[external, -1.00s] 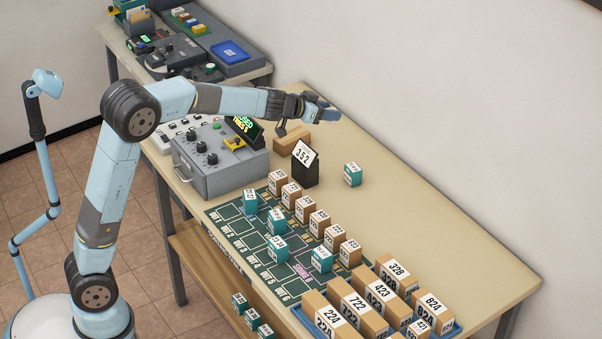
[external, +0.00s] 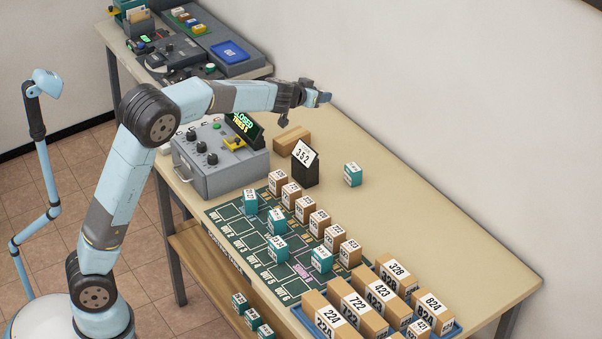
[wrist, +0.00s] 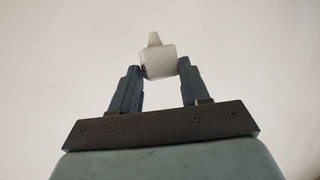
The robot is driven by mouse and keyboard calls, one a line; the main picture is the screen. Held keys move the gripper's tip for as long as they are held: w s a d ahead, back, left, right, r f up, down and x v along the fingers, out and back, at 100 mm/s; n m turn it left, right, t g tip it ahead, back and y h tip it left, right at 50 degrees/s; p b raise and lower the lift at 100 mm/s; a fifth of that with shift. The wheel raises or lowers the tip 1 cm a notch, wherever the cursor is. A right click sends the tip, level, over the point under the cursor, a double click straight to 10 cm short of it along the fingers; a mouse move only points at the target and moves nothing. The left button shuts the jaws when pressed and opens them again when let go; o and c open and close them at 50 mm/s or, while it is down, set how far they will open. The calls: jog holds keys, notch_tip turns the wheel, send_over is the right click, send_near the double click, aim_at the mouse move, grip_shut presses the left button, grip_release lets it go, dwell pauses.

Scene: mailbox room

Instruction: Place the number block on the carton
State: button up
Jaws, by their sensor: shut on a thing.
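My gripper (external: 324,98) is raised over the back of the table, near the wall. In the wrist view my gripper (wrist: 160,82) is shut on a pale, rounded object (wrist: 158,61) with a small pointed top. No number shows on it, so I cannot tell whether it is a number block. Several teal number blocks (external: 352,174) and brown number blocks (external: 278,182) stand on or near the green mat. A plain brown carton (external: 292,139) lies behind the black stand. Larger numbered cartons (external: 381,299) stand at the front right.
A grey control box (external: 222,170) with a lit screen stands left of the black stand marked 352 (external: 305,165). The green mat (external: 240,235) lies in front. The table's right side along the wall is clear.

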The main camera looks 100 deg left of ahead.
jog(key=s+a+n+g+h, duration=0.1)
jog(key=s+a+n+g, duration=0.3)
jog(key=s+n+g, duration=0.3)
jog(key=s+a+n+g+h, duration=0.2)
jog(key=s+a+n+g, duration=0.3)
jog(key=s+n+g, duration=0.2)
jog(key=shift+s+a+f+n+g, duration=0.25)
jog(key=shift+s+f+g, duration=0.2)
jog(key=shift+s, duration=0.55)
notch_tip(320, 180, down, 10)
jog(key=shift+d+f, duration=0.1)
send_over(302, 134)
jog(key=f, duration=1)
jog(key=shift+s+d, duration=0.1)
jog(key=shift+d, duration=0.15)
jog(key=shift+a+f, duration=0.25)
jog(key=shift+f, duration=1.55)
